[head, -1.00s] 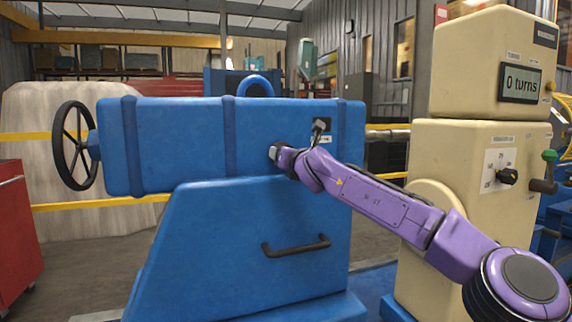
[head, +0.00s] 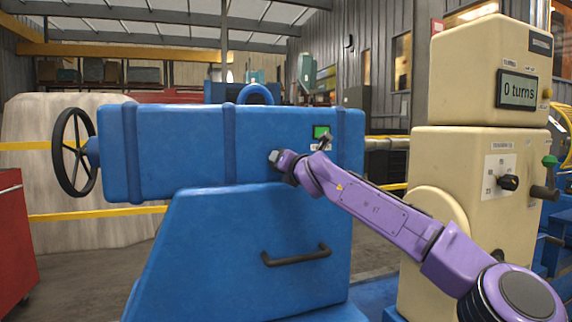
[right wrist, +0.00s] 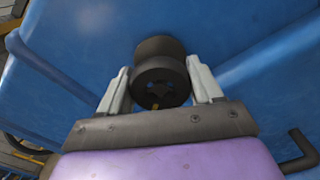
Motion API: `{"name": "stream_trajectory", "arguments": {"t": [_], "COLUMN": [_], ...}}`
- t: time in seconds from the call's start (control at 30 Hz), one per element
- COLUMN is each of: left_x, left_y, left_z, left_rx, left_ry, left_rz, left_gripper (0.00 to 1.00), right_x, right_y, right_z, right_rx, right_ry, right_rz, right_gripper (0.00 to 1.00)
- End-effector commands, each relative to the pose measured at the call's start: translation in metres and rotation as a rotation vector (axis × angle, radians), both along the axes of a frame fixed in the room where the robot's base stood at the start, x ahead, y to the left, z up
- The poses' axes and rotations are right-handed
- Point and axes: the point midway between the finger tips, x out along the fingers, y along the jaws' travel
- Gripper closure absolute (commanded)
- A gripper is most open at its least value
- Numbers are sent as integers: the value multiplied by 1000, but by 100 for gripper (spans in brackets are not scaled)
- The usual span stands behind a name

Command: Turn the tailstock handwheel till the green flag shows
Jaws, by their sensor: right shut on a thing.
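The blue tailstock (head: 170,150) lies across the head view, with the black spoked handwheel (head: 75,153) on its left end. A small window on its right part shows a green flag (head: 321,132). My right gripper (head: 275,157) reaches in from the right against the front of the tailstock, well away from the spoked wheel. In the right wrist view, its two fingers (right wrist: 160,88) are shut on a round black knob (right wrist: 158,76) on the blue housing. The knob is hidden by my gripper in the head view. My left gripper is in neither current view.
A cream headstock (head: 455,210) stands at the right, with a display (head: 517,90) reading "0 turns" and a dial (head: 508,182). A black bar handle (head: 296,255) juts from the blue base. A red cabinet (head: 15,245) stands at far left.

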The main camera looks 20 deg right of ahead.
Motion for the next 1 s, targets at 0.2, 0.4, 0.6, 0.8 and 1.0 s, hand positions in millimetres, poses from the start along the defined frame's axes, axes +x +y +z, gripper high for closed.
{"name": "stream_trajectory", "arguments": {"t": [0.2,0.4,0.6,0.8,1.0], "left_x": [0,0,0,0,0], "left_y": [0,0,0,0,0], "left_z": [0,-2,-27,-45,-48], "left_rx": [0,0,0,0,0], "left_ry": [0,0,0,0,0], "left_rz": [0,0,0,0,0], "left_gripper": [56,56,56,56,56], "right_x": [0,-2,-37,-83,-104], "right_y": [0,-1,-3,-4,-4], "right_z": [0,-1,-5,-4,-1], "right_rx": [-1,-1,-1,-1,-1], "right_ry": [-1,-1,-5,-4,-1], "right_rz": [0,0,0,0,0], "right_gripper": [12,12,12,12,12]}}
